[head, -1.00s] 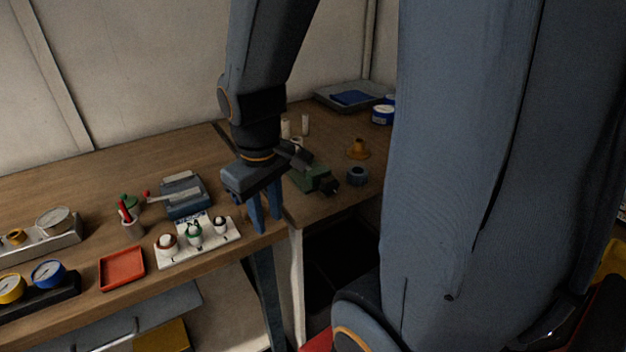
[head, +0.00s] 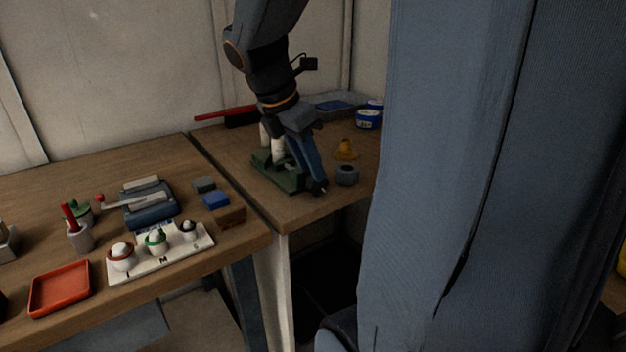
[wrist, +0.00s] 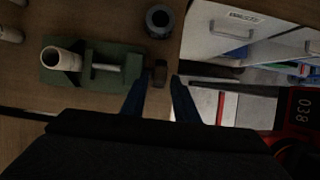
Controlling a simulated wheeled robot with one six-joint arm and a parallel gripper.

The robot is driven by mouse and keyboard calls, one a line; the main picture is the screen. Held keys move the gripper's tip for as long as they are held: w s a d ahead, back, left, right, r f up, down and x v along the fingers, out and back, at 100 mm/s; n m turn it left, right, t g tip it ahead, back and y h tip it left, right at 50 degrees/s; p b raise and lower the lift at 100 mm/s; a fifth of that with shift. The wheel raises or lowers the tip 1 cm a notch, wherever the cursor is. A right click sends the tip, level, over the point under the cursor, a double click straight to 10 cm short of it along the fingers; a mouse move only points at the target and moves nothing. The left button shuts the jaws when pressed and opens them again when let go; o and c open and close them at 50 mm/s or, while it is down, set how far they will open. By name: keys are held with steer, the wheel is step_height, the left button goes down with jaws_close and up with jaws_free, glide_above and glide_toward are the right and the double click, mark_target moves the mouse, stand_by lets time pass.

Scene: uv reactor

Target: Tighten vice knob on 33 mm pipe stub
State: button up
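The green vice (head: 268,168) sits on the right-hand bench; it also shows in the wrist view (wrist: 88,80). A pale pipe stub (wrist: 62,60) stands upright in its jaws and is partly hidden by my arm in the head view (head: 278,148). The vice's screw leads right to a small dark brown knob (wrist: 158,72). My gripper (wrist: 159,84) is open, with one blue finger on each side of the knob's near end in the wrist view. Contact between fingers and knob cannot be told. In the head view my gripper (head: 318,186) points down at the vice's front end.
A dark grey ring (wrist: 158,20) lies close beyond the knob. An orange flanged part (head: 346,150) and white-and-blue tins (head: 368,119) stand farther back. The left bench carries a white tray (head: 200,243) with knobs and a red tray (head: 60,289). The bench's edge runs close by the knob.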

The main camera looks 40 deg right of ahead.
mark_target(317, 184)
steer(key=shift+x, duration=2)
jaws_close()
steer(key=y+p, duration=0.1)
steer(key=p, duration=0.2)
steer(key=shift+s+r, duration=0.1)
steer(key=shift+r, duration=0.1)
